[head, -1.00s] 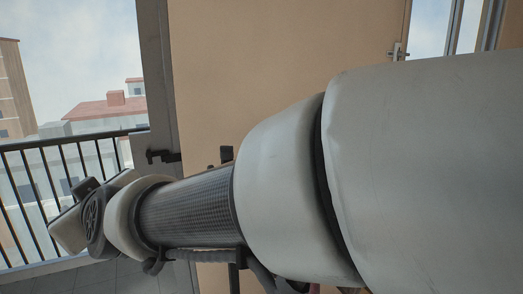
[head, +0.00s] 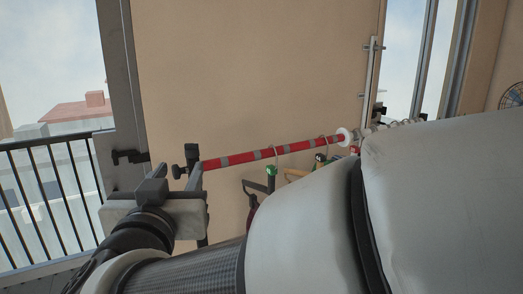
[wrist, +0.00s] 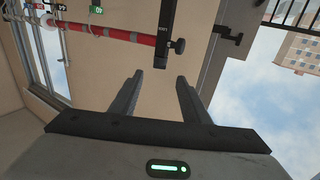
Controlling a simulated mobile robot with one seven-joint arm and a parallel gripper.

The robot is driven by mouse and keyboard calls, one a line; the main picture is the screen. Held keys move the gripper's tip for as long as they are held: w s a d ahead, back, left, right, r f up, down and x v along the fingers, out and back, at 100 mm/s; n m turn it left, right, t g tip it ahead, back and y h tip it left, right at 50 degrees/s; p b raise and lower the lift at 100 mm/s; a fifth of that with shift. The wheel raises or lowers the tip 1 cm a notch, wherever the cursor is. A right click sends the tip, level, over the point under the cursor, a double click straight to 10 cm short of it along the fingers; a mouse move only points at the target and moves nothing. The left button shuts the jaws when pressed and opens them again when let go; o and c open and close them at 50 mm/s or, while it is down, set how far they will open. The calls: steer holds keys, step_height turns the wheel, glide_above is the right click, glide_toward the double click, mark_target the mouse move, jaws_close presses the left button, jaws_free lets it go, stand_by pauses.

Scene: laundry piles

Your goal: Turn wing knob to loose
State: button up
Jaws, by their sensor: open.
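The black wing knob (wrist: 178,46) sticks out from a black post clamp (wrist: 166,22) at the end of a red-and-grey striped rod (wrist: 125,34) in the wrist view. In the head view the knob (head: 177,172) is left of the same post. My gripper (wrist: 160,75) is open and empty. Its fingertips point toward the knob, which appears just beyond them and nearer the right finger; no contact shows. In the head view my gripper (head: 194,178) is just below the knob, and its fingers partly hide the post.
Hangers hang from the striped rod, one with a green tag (head: 271,170). A tan wall panel (head: 250,70) stands behind. A black bracket (head: 130,157) projects left of the knob. A balcony railing (head: 48,180) is at the far left.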

mark_target(190, 147)
steer(key=w+b, duration=0.1)
steer(key=w, duration=0.3)
steer(key=w+a, duration=0.1)
steer(key=w, duration=0.3)
steer(key=w+b, duration=0.1)
steer(key=w, duration=0.3)
steer(key=shift+w+a+b, duration=0.15)
steer(key=shift+w+b, duration=0.05)
steer(key=shift+b, duration=0.15)
steer(key=c, duration=1)
steer(key=shift+r+m+h+p, duration=0.3)
steer(key=shift+h+p, duration=0.1)
steer(key=shift+p, duration=0.75)
steer(key=shift+c, duration=0.3)
steer(key=shift+o, duration=0.2)
steer(key=shift+f+m+h, duration=0.3)
